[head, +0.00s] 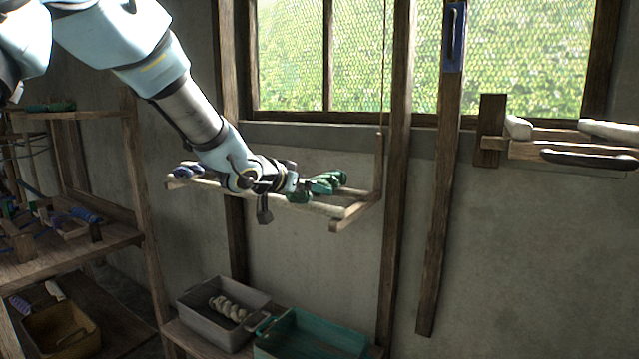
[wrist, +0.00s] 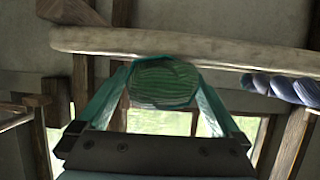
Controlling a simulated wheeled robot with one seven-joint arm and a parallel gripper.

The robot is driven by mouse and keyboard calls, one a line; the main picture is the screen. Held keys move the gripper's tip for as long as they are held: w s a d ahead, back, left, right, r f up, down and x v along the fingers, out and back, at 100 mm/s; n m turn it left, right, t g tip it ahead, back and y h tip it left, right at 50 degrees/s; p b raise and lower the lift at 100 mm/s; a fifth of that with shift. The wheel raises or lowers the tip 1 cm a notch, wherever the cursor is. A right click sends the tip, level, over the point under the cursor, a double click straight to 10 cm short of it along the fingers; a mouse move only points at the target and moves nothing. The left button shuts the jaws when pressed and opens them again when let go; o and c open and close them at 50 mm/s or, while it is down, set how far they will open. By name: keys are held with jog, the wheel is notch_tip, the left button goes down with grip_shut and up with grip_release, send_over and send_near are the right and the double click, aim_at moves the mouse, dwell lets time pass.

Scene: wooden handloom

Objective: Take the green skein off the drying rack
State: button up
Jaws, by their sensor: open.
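The green skein (head: 325,184) hangs on the drying rack (head: 354,211) below the window in the head view. In the wrist view the green skein (wrist: 164,82) shows end-on between the two fingers, just below the pale rack bar (wrist: 180,43). My gripper (head: 296,187) is at the skein's left side in the head view. In the wrist view my gripper (wrist: 163,90) is open, with one teal finger on each side of the skein. I cannot tell whether the fingers touch it.
A blue skein (head: 187,171) is on the rack's left part, and a blue-grey one shows at right in the wrist view (wrist: 285,87). A grey bin (head: 225,312) with a cream skein and a green bin (head: 308,335) stand below. Wooden shelves (head: 95,243) are at left.

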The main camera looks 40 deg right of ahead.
jog(key=shift+w+d+f, duration=0.1)
jog(key=shift+d+f, duration=0.1)
jog(key=shift+d, duration=0.2)
jog(key=c, duration=1.5)
